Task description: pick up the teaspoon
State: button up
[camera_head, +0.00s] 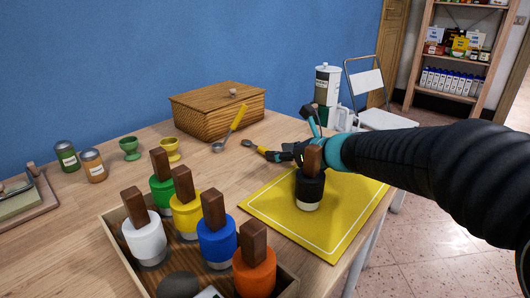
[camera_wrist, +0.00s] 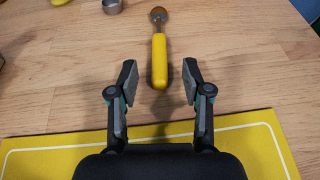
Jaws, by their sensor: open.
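The teaspoon (camera_wrist: 159,60) lies flat on the wooden table, with a yellow handle and a metal bowl pointing away from my gripper in the wrist view. In the head view its bowl (camera_head: 247,143) and part of the handle show just left of my gripper (camera_head: 279,153). My gripper (camera_wrist: 159,82) is open and empty. The rear end of the handle reaches between the two fingertips, with a gap on each side. I cannot tell the exact height of the fingertips above the table.
A yellow-handled scoop (camera_head: 238,119) leans by a wooden box (camera_head: 222,108) behind. A dark wood-handled stamp-like piece (camera_head: 310,190) stands on the yellow mat (camera_head: 270,205). A crate (camera_head: 117,232) of similar coloured pieces is at the front. Egg cups (camera_head: 130,148) and jars (camera_head: 93,165) stand left.

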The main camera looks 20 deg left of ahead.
aim_at(260, 149)
jog(key=x, duration=0.2)
jog(key=shift+w+a+f, duration=0.1)
jog(key=shift+a+f, duration=0.1)
jog(key=shift+a, duration=0.1)
grip_shut()
jog(key=shift+r, duration=0.1)
